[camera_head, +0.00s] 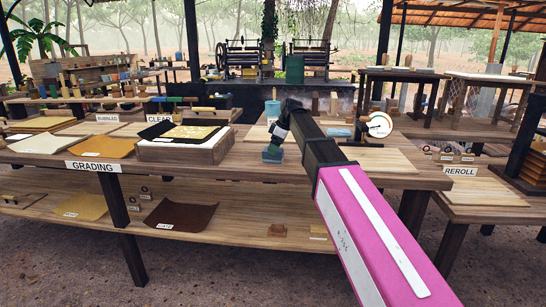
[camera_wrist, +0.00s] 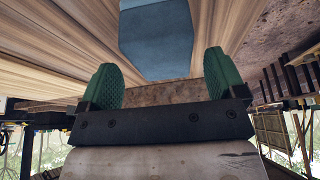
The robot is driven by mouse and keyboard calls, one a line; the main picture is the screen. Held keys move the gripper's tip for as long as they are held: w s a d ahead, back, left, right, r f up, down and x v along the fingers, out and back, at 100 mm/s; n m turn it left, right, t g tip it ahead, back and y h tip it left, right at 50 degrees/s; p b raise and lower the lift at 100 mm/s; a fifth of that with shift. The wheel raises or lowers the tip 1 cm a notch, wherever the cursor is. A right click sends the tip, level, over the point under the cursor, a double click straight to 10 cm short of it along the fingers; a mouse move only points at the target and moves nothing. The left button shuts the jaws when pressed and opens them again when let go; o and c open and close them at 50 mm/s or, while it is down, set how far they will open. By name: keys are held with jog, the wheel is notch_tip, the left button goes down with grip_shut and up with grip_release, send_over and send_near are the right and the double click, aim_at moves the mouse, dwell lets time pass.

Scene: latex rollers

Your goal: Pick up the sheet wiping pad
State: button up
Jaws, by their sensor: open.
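A blue-grey pad, which looks like the sheet wiping pad (camera_head: 272,154), lies on the long table near its front edge. In the wrist view the blue pad (camera_wrist: 155,42) is at the top centre, beyond the fingertips and between their lines. My gripper (camera_head: 277,138) is just above the pad in the head view. In the wrist view my gripper (camera_wrist: 163,78) shows two green fingers spread wide with nothing between them. A gap shows between the fingers and the pad. The pad's far end is cut off by the wrist picture's top edge.
A wooden tray (camera_head: 168,154) with sheets stands left of the pad. A blue bottle (camera_head: 272,110) stands behind it. A round white dial (camera_head: 379,124) and another blue flat item (camera_head: 338,132) are to the right. A lower shelf (camera_head: 250,222) holds a brown sheet.

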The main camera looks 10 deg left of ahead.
jog(key=x, duration=0.4)
jog(key=shift+s, duration=0.1)
jog(key=c, duration=1)
jog(key=shift+c, duration=0.2)
jog(key=shift+r, duration=0.1)
jog(key=shift+r, duration=0.4)
notch_tip(320, 180, up, 4)
jog(key=shift+s+f, duration=0.15)
jog(key=s+a+r, duration=0.6)
jog(key=s, duration=0.3)
jog(key=shift+s+a+r, duration=0.15)
jog(key=shift+a+r, duration=0.05)
jog(key=shift+a, duration=0.1)
